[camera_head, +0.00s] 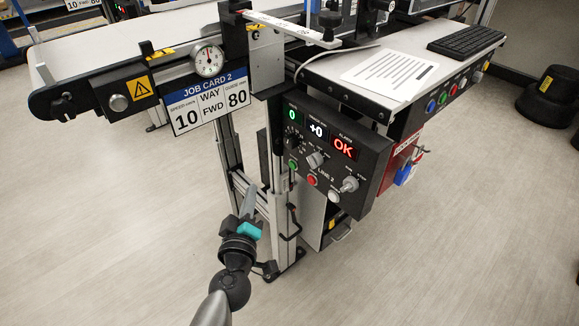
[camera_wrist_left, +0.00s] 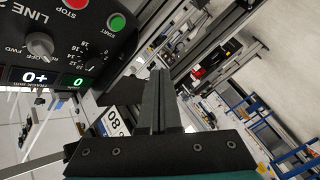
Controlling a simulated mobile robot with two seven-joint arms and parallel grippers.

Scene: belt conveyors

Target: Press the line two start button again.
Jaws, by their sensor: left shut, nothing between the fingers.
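The line 2 control panel (camera_head: 330,150) hangs under the near end of the belt conveyor. Its displays read 0, +0 and OK. The green start button (camera_head: 293,164) sits at the panel's lower left, beside the red stop button (camera_head: 312,180). In the left wrist view the start button (camera_wrist_left: 117,22), labelled START, is at the upper left, next to the red stop button (camera_wrist_left: 75,4). My left gripper (camera_head: 249,192) is shut and empty, below and left of the panel. Its closed fingers (camera_wrist_left: 157,78) show apart from the button in the left wrist view.
A job card (camera_head: 208,100) reads speed 10, FWD, 80, under a dial gauge (camera_head: 209,60). The conveyor's metal leg (camera_head: 279,215) stands close to my left gripper. A paper sheet (camera_head: 390,75) and keyboard (camera_head: 466,41) lie on the side table. Open floor (camera_head: 100,230) is at left.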

